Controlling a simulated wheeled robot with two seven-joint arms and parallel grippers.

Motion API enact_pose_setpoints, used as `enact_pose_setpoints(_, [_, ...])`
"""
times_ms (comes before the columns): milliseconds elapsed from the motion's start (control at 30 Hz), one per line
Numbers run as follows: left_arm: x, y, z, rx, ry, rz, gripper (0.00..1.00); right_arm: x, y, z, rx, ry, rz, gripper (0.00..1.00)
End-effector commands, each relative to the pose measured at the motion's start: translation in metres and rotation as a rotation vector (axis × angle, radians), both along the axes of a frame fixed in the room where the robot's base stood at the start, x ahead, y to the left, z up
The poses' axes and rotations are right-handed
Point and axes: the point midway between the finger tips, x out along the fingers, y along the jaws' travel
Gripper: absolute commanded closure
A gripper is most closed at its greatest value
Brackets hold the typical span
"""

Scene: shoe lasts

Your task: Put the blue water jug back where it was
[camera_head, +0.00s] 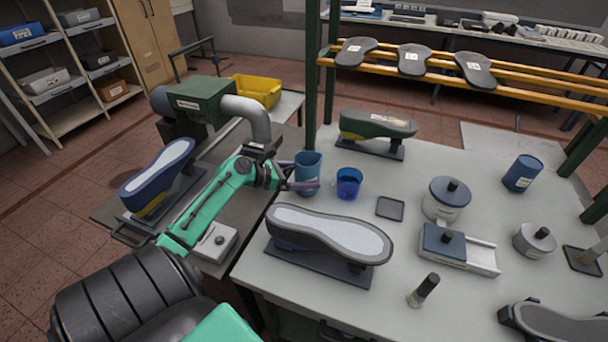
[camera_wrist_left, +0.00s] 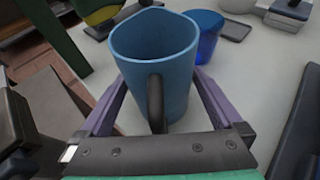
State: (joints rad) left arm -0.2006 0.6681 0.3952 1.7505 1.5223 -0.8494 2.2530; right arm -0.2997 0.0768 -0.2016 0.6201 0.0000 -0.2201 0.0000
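The blue water jug (camera_head: 308,170) is upright near the left edge of the grey table, with its open top facing up. In the left wrist view the jug (camera_wrist_left: 155,60) fills the middle, its dark handle pointing toward my gripper. My left gripper (camera_head: 302,186) has its two purple fingers on either side of the jug, and they appear to touch its sides. Whether the jug's base rests on the table is hard to tell. My right gripper is not in view.
A translucent blue cup (camera_head: 349,184) stands just right of the jug. A grey-topped shoe last (camera_head: 330,236) is in front, and a green one (camera_head: 377,127) behind. A small dark square tray (camera_head: 390,208) lies right of the cup. Lidded tins (camera_head: 446,200) stand farther right.

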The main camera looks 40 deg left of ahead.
Motion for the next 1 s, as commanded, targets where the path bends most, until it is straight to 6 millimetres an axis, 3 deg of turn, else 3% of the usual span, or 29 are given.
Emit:
enact_pose_setpoints(267, [-0.005, 0.003, 0.004, -0.001, 0.001, 0.002, 0.00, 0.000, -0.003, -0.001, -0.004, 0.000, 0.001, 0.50])
enact_pose_setpoints(733, [-0.089, 0.043, 0.043, -0.001, 0.001, 0.002, 0.00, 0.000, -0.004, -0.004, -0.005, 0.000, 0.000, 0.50])
enact_pose_setpoints(1000, [-0.100, 0.048, 0.049, 0.000, -0.001, -0.001, 0.00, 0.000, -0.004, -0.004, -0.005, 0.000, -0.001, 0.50])
